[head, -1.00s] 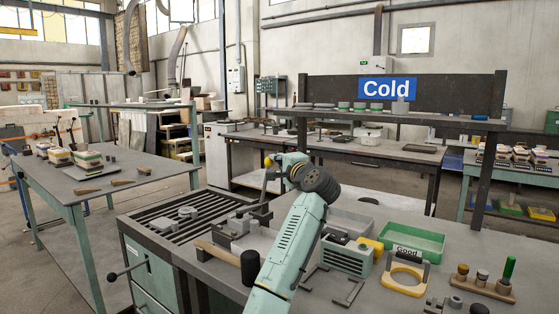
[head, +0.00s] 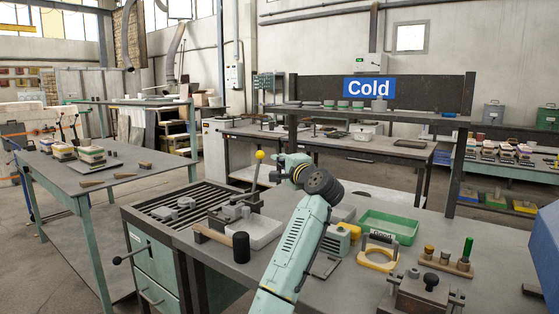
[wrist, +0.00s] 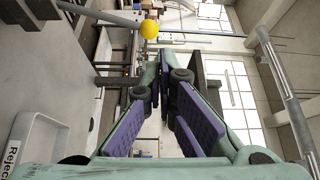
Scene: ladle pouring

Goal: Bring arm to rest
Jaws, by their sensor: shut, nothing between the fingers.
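My arm (head: 299,247), pale green, rises from the bottom middle of the head view, bent at a dark round joint. My gripper is mostly hidden there behind the joint. In the wrist view my gripper (wrist: 164,82) shows two green fingers with purple pads, brought together at the tips with nothing held. It points out into the room, above the bench level. A yellow ball knob (head: 260,155) on a rod stands just left of the arm's end; a yellow ball (wrist: 149,29) also shows beyond the fingertips in the wrist view.
The grey bench (head: 235,268) holds a black-headed mallet (head: 240,247), a green tray (head: 388,226), a yellow ring-shaped piece (head: 378,258) and a metal block mould (head: 422,292). A "Cold" shelf (head: 400,116) stands behind. A tray marked "Reject" (wrist: 45,145) lies left in the wrist view.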

